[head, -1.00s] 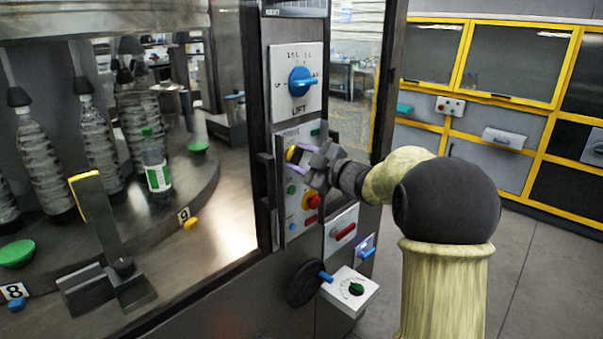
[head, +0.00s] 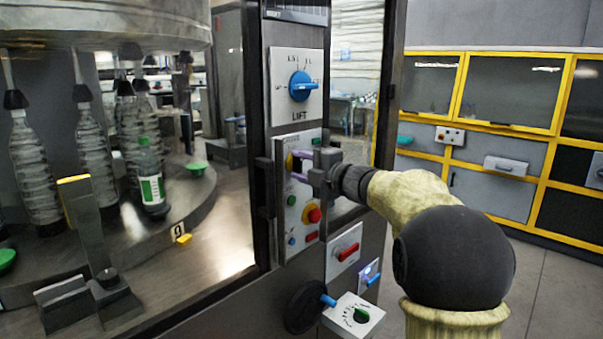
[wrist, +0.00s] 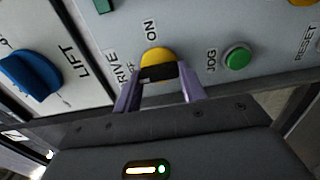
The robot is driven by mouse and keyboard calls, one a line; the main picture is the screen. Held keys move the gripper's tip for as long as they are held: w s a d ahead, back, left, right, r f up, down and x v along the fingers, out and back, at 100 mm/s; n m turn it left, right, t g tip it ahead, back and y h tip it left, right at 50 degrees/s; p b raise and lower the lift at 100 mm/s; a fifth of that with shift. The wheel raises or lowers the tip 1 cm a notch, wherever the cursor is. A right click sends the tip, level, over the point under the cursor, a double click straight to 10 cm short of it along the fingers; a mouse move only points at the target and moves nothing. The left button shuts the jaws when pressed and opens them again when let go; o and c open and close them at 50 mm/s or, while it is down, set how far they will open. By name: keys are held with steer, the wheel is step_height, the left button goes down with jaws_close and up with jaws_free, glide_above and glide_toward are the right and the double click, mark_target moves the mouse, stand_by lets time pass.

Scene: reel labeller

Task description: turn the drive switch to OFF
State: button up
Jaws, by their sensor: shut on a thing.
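The drive switch is a yellow knob with a dark bar across it (wrist: 158,57), on the light control panel. In the wrist view the ON label is just above it, and a partly hidden label ending in "RIVE" is to its left. My gripper (wrist: 160,88) has its two purple fingers on either side of the dark bar, shut on the switch. In the head view my gripper (head: 302,160) reaches the panel from the right and hides most of the switch. I cannot tell which marking the switch points at.
The blue LIFT knob (head: 300,86) is above the switch. A green JOG button (wrist: 237,58) is close beside it. A red button on a yellow base (head: 312,214) and a red-handled switch (head: 347,251) are lower. A dark handle (head: 264,190) edges the panel at left.

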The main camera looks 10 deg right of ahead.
steer(key=shift+f, duration=0.15)
steer(key=o, duration=1)
steer(key=shift+s, duration=0.1)
steer(key=b+v, duration=0.2)
steer(key=v, duration=1.5)
steer(key=shift+d, duration=0.1)
